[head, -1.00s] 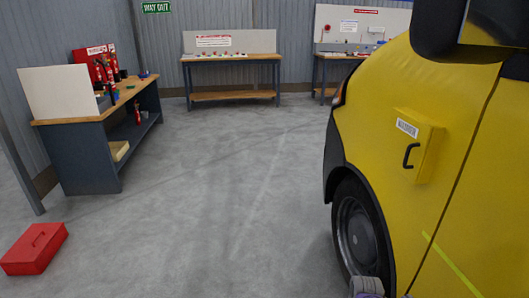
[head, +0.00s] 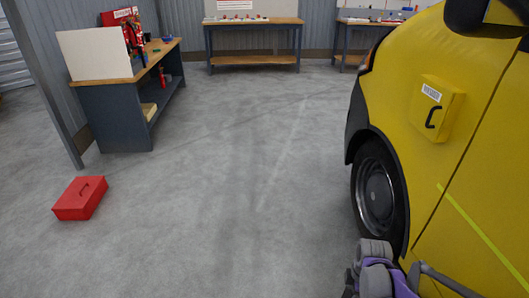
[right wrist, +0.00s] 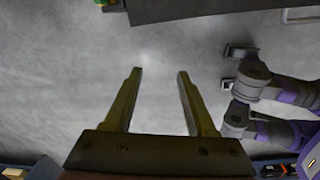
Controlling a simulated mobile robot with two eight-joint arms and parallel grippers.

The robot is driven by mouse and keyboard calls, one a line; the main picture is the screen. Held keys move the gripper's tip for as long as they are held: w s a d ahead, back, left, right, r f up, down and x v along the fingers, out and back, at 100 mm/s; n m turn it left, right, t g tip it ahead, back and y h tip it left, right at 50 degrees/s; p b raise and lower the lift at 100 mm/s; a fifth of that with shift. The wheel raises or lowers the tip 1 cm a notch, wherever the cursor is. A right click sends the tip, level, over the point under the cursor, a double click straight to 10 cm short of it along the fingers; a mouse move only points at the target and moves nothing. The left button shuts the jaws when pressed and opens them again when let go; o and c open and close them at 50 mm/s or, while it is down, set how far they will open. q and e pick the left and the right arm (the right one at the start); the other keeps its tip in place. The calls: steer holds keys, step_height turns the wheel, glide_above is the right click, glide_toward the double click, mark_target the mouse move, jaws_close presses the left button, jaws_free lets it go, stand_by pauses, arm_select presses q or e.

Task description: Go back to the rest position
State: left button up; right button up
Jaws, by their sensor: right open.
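My right gripper (right wrist: 160,73) shows in the right wrist view with its two fingers apart. Nothing is between them, only grey floor (right wrist: 75,90) beyond. In the head view, grey and purple parts of my arm show at the bottom right, beside the yellow vehicle (head: 467,185); its fingertips are out of that frame. Purple and grey links of mine also show at the right of the right wrist view. My left gripper cannot be made out in either view.
The vehicle carries a yellow box with a black handle (head: 435,108). A red case (head: 80,200) lies on the floor at left. A workbench (head: 120,115) stands behind it; another bench (head: 253,61) is at the back wall. The middle floor is clear.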

arm_select(q)
step_height(320, 180, up, 23)
steer(key=w+t+p, duration=0.1)
steer(key=p, duration=1.7)
steer(key=shift+w+f+p, duration=0.2)
steer(key=shift+w+p, duration=0.1)
steer(key=shift+p, duration=0.1)
arm_select(e)
steer(key=s+a+r+m+t, duration=0.1)
steer(key=s+r+m, duration=0.4)
steer(key=r, duration=0.5)
steer(key=s+a+r+m+t, duration=0.2)
steer(key=s+a+r+m, duration=0.2)
steer(key=s+r, duration=0.3)
steer(key=s+a+r+m+t, duration=0.1)
steer(key=s+a+r+m, duration=0.2)
steer(key=r, duration=1.1)
steer(key=s+m, duration=0.3)
steer(key=m, duration=0.1)
steer(key=shift+s+t, duration=0.25)
steer(key=shift+t, duration=0.05)
arm_select(q)
steer(key=shift+s, duration=0.1)
arm_select(e)
steer(key=shift+s+a, duration=0.1)
